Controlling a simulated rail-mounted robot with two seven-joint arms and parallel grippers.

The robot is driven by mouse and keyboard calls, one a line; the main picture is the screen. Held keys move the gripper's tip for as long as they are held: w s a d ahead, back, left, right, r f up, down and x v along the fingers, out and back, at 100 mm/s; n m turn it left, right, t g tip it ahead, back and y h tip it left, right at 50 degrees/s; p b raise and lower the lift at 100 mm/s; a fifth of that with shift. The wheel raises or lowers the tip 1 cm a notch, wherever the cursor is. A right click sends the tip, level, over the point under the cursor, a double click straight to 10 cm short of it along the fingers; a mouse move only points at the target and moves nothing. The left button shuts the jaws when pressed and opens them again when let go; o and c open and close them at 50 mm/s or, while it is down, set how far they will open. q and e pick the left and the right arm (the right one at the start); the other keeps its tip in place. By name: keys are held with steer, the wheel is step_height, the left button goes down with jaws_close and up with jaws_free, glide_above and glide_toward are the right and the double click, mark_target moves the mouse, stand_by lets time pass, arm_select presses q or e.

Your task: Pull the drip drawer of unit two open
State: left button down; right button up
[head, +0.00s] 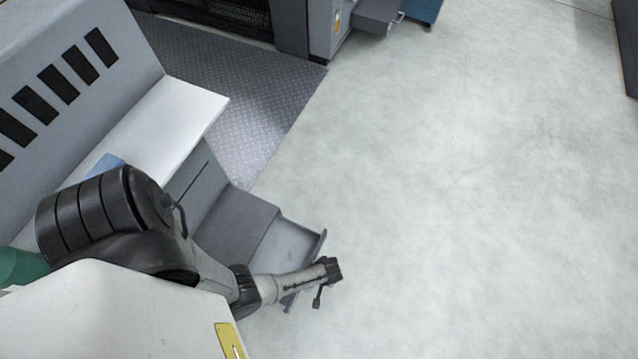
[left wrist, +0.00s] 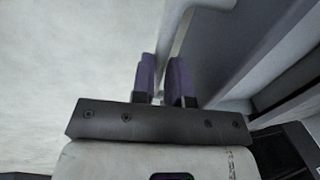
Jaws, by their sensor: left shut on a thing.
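The grey drip drawer (head: 292,246) stands pulled out from the grey housing (head: 236,226) of the near unit, and its inside shows in the head view. My left gripper (left wrist: 161,78) is shut on the drawer's outer front part. A pale thin strip runs between its two fingers in the left wrist view; I cannot tell whether it is the handle or the rim. In the head view my left arm reaches across the drawer's near side, and the fingers there are hidden by the wrist. The drawer wall (left wrist: 203,60) lies right of the fingers in the left wrist view. My right gripper is not in view.
A white shelf (head: 175,115) and a slotted grey panel (head: 70,75) stand above the housing. A tread plate (head: 235,85) lies behind it. Another unit (head: 335,25) with its own grey drawer (head: 376,14) is at the top. The pale floor (head: 450,190) to the right is clear.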

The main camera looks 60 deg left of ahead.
arm_select(q)
steer(key=c, duration=1.1)
jaws_free()
steer(key=shift+a, duration=0.1)
steer(key=shift+r, duration=0.25)
steer(key=shift+w+d+r+p, duration=0.25)
steer(key=shift+d+r+p, duration=0.1)
steer(key=shift+r+p, duration=1.55)
steer(key=shift+w+d+r+p, duration=0.3)
steer(key=shift+r+p, duration=1)
steer(key=shift+r, duration=1.15)
steer(key=shift+w+d+r+p, duration=0.15)
steer(key=shift+d+r+p, duration=0.25)
steer(key=shift+r+p, duration=1.5)
steer(key=shift+r+b, duration=0.25)
steer(key=shift+b, duration=0.05)
